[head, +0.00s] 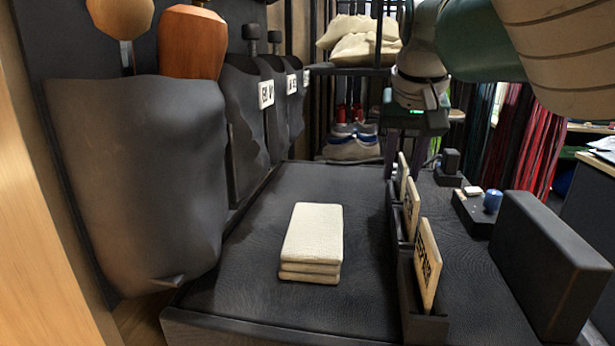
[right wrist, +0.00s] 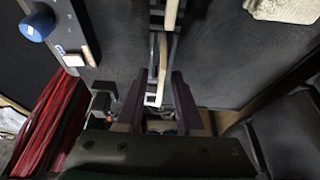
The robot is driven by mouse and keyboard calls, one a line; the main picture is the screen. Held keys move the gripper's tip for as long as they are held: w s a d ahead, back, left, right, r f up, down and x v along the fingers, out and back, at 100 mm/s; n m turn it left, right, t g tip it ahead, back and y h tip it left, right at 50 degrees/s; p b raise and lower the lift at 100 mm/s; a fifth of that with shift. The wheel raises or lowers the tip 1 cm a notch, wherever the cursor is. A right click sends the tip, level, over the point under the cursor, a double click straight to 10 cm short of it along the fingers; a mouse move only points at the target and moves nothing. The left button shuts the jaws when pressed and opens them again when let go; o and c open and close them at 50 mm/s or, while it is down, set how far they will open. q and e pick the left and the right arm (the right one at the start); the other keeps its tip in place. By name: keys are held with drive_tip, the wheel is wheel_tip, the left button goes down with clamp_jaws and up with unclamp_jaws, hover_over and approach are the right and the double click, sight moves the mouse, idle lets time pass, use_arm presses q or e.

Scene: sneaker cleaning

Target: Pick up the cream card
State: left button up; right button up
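Three upright cream-tan cards stand in a dark slotted holder (head: 428,328): a near card (head: 428,262), a middle card (head: 411,210) and a far card (head: 402,172). The near and middle ones bear dark lettering. I cannot tell by colour which is the cream card. No grip on a card shows. My left gripper is not in view.
A stack of folded cream cloths (head: 312,240) lies on the dark tabletop (head: 250,285). A black block (head: 550,262) and a small tray with a blue object (head: 492,201) are right of the holder. Dark pouches (head: 140,180) hang left. Sneakers (head: 352,147) sit behind.

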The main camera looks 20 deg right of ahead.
clamp_jaws()
idle(0.5)
